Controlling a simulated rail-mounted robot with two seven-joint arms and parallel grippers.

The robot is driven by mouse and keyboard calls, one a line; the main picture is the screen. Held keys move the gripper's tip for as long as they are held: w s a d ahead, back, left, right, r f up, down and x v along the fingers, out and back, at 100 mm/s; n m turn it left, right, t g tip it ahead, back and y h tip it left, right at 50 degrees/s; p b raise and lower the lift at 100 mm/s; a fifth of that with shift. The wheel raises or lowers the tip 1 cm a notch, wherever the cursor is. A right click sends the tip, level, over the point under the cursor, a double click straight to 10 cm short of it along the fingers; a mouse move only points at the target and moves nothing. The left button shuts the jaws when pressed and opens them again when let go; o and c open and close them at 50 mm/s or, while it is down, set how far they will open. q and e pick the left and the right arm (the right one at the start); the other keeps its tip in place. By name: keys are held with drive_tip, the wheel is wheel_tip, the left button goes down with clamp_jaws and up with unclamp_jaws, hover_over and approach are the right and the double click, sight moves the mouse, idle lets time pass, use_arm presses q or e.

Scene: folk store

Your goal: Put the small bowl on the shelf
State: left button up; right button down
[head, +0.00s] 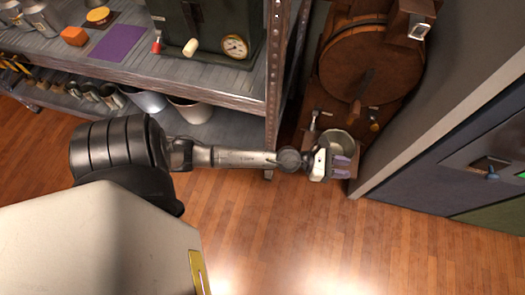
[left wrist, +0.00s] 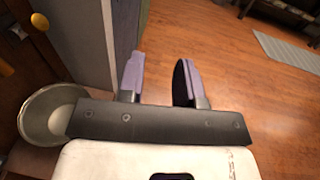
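The small bowl (head: 337,138) is round, grey and metallic. It sits upright on a low wooden ledge at the foot of a wooden barrel stand. In the left wrist view the bowl (left wrist: 48,116) is at the left edge, beside the gripper body and partly hidden by it. My left gripper (head: 345,167) is at the bowl's near side in the head view. Its purple fingers are apart and empty in the left wrist view (left wrist: 158,82). I cannot tell whether it touches the bowl. The grey metal shelf (head: 135,62) stands at the upper left. My right gripper is not in view.
A dark box with a gauge (head: 235,46), a purple mat (head: 117,42) and an orange block (head: 74,36) are on the upper shelf. Several pots stand on the lower shelf. A metal post (head: 276,80) and a grey wall edge (head: 400,135) flank the barrel (head: 362,62).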

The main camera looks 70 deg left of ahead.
use_arm(q)
drive_tip(key=s+a+r+n+y, duration=0.1)
drive_tip(key=s+a+n+y, duration=0.2)
drive_tip(key=n, duration=0.6)
drive_tip(key=s+a+n+y, duration=0.1)
drive_tip(key=s+n+y, duration=0.1)
drive_tip(key=n+y, duration=0.5)
drive_tip(key=s+a+r+n+y, duration=0.1)
drive_tip(key=s+a+n+y, duration=0.15)
drive_tip(key=n, duration=0.85)
drive_tip(key=s+d+f+n+g+h, duration=0.2)
drive_tip(key=s+n+g, duration=0.4)
drive_tip(key=s, duration=0.3)
drive_tip(key=s+d+f+n+g+h, duration=0.3)
drive_tip(key=s+d+n+g, duration=0.3)
drive_tip(key=s, duration=0.3)
drive_tip(key=shift+f, duration=0.9)
